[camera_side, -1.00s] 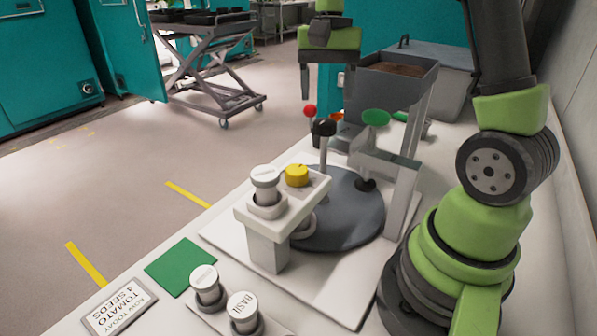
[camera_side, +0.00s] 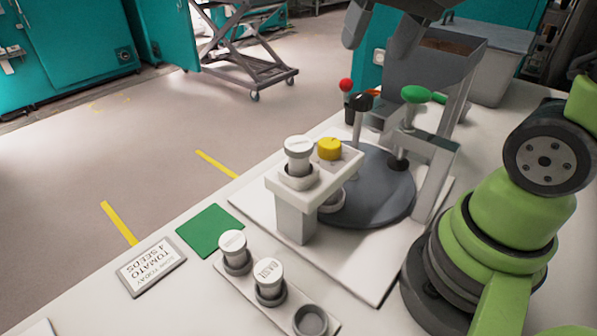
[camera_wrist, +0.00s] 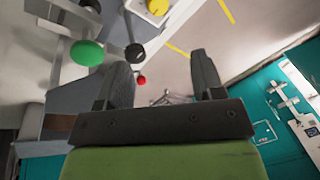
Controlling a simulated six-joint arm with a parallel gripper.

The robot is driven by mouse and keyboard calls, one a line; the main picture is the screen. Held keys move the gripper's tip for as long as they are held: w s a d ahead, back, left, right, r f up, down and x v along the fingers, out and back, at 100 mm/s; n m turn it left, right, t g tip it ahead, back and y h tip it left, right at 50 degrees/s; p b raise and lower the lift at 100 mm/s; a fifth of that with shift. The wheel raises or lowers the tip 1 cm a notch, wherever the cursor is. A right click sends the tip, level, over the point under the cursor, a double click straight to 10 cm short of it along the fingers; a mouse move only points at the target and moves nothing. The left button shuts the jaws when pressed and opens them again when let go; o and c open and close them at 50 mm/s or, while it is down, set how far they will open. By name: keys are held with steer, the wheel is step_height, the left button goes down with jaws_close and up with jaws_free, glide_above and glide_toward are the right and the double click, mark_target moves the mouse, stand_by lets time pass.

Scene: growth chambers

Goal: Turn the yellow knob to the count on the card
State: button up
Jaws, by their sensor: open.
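The yellow knob (camera_side: 329,148) sits on top of the white dispenser block (camera_side: 340,168), beside a white lidded canister. It also shows at the top of the wrist view (camera_wrist: 158,7). The card (camera_side: 151,267) lies on the table at the lower left and reads TOMATO, 4 SEEDS. My gripper (camera_wrist: 160,75) is open and empty, its two dark fingers apart. In the side view its fingers (camera_side: 378,32) hang at the top edge, above and behind the knob, touching nothing I can see. The knob's markings are too small to read.
A green-topped lever (camera_side: 415,94), a black-topped lever (camera_side: 361,101) and a red ball (camera_side: 346,85) stand around the grey turntable (camera_side: 385,200). Canisters (camera_side: 232,243) stand in a rack in front. A green mat (camera_side: 210,231) lies left of the dispenser. A soil hopper (camera_side: 430,75) stands behind.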

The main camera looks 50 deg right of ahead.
steer(key=s+a+n+t, duration=0.3)
steer(key=s+a, duration=0.1)
steer(key=s, duration=0.2)
steer(key=shift+a+r+t+y, duration=0.2)
steer(key=shift+r+t+y, duration=0.1)
steer(key=shift+r+y, duration=0.1)
steer(key=shift+o, duration=0.6)
steer(key=shift+s+a, duration=0.1)
steer(key=shift+s, duration=0.25)
steer(key=n+g+h, duration=0.2)
steer(key=n+g, duration=0.5)
steer(key=n, duration=2)
glide_above(330, 142)
step_height(330, 142, down, 8)
steer(key=shift+f, duration=0.25)
step_height(330, 142, down, 9)
steer(key=shift+f, duration=0.15)
steer(key=c, duration=0.9)
